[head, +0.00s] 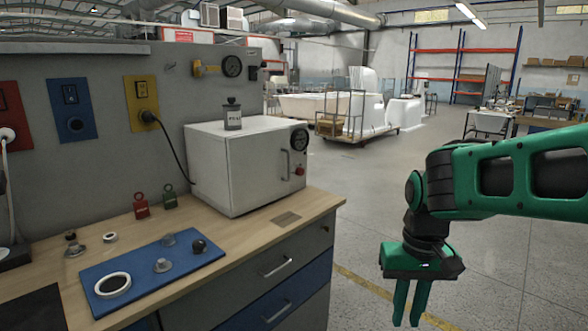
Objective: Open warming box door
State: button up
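The warming box (208,165) is a white-grey metal box on the wooden workbench, with a cord running to the wall panel. Its door (262,172) is on the face toward the right and looks shut. The door carries a vertical bar handle (285,164); a round black dial (299,140) and a red knob (299,171) sit at its right edge. My gripper (408,322) points down over the floor, to the right of the box and clear of it. Its two green fingers stand apart with nothing between them.
A labelled canister (233,115) stands on the box. Drawers are below. Open floor (370,210) lies between bench and arm; a cart (350,118) stands behind.

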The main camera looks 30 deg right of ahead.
aim_at(259, 163)
jog(key=z, duration=0.05)
jog(key=i, duration=1)
jog(key=u, duration=0.05)
